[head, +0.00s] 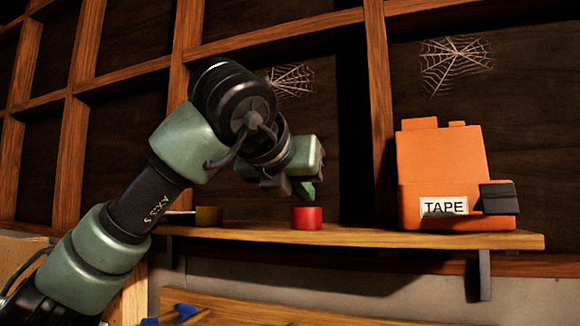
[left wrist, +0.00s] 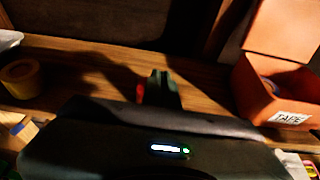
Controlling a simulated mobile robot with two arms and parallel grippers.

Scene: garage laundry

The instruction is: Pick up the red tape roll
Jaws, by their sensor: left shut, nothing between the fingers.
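The red tape roll (head: 307,217) sits on the wooden shelf in the middle of the head view. In the left wrist view only a small red part of it (left wrist: 140,92) shows beside my fingers; the rest is hidden. My left gripper (head: 306,190) is shut and empty, its fingertips pointing down just above the red roll. I cannot tell whether they touch it. In the left wrist view the closed fingers of my left gripper (left wrist: 160,84) show at the centre. My right gripper is in neither view.
An orange box labelled TAPE (head: 445,180) stands open on the shelf to the right. A yellow tape roll (head: 209,216) is on the shelf to the left, also in the left wrist view (left wrist: 20,79). The wooden shelf (head: 360,237) is bare between the red roll and the box.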

